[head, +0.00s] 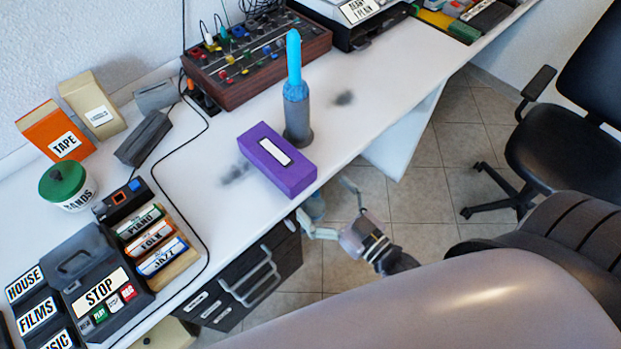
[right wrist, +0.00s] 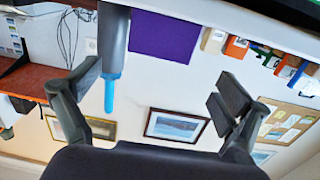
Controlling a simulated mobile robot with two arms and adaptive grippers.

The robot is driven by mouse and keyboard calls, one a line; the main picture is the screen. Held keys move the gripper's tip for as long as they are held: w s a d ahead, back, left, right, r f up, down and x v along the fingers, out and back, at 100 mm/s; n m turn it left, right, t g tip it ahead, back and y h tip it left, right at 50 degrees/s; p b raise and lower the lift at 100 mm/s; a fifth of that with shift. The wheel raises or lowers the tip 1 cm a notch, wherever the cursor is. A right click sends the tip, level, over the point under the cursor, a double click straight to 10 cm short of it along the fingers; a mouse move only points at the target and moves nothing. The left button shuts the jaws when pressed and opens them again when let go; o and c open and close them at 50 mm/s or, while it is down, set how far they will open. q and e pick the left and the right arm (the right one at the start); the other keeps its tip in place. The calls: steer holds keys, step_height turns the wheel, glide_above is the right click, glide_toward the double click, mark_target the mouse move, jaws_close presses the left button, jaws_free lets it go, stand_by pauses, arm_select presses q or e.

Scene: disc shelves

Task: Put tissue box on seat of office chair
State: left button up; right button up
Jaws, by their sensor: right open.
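The tissue box (head: 293,180) is purple with a white slot on top. It lies on the white desk near its front edge, and it shows purple at the top of the right wrist view (right wrist: 165,35). My right gripper (head: 326,203) is open and empty just off the desk's front edge, close to the box and apart from it. In the right wrist view the box appears beyond and between the open fingers (right wrist: 155,90). The office chair's black seat (head: 568,150) is at the far right, bare where visible. My left gripper is not in view.
A grey cylinder with a blue top (head: 297,105) stands right behind the box. A mixer (head: 255,60) is at the back of the desk (head: 190,180). Drawers (head: 250,280) are under the desk's front edge. Tiled floor (head: 425,190) lies open between desk and chair.

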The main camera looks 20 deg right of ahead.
steer(key=shift+s+d, duration=0.15)
steer(key=shift+s, duration=0.2)
